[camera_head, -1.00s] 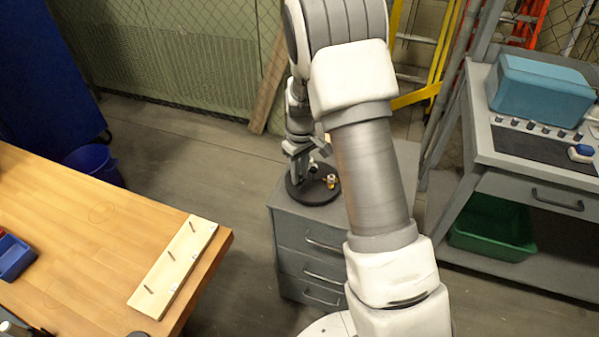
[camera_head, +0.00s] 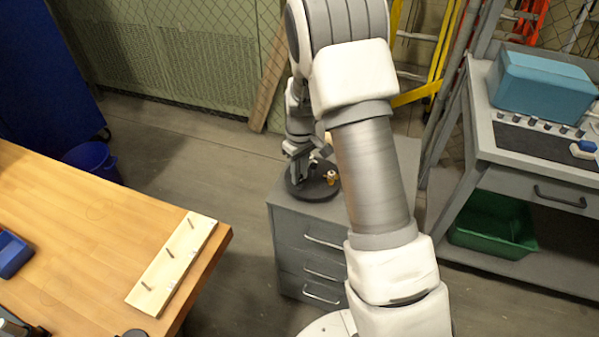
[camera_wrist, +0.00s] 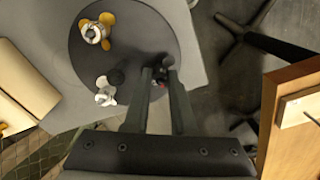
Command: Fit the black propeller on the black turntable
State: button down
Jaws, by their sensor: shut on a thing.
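The black turntable (camera_wrist: 140,38) is a flat dark disc on a grey drawer cabinet; it also shows in the head view (camera_head: 312,193). My gripper (camera_wrist: 161,76) is over the turntable's edge nearest it in the wrist view, shut on a small dark piece at its fingertips, which I take for the black propeller (camera_wrist: 166,62). The fingers hide much of it, and a red spot shows between them. In the head view my gripper (camera_head: 303,176) is low over the turntable. I cannot tell whether the held piece touches the disc.
A yellow propeller on a metal part (camera_wrist: 95,28) stands on the disc. A white propeller (camera_wrist: 105,95) and a round dark piece (camera_wrist: 116,77) are close to the fingers. A wooden table with a pegged board (camera_head: 172,265) stands at the left in the head view.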

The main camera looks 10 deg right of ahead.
jog(key=shift+f, duration=0.25)
jog(key=c, duration=0.7)
grip_release()
jog(key=shift+o, duration=0.2)
jog(key=shift+r, duration=0.1)
notch_tip(320, 180, up, 21)
jog(key=p, duration=0.5)
jog(key=shift+s+r+p, duration=0.15)
jog(key=shift+s+p, duration=0.05)
jog(key=shift+p, duration=0.15)
jog(key=shift+d, duration=0.1)
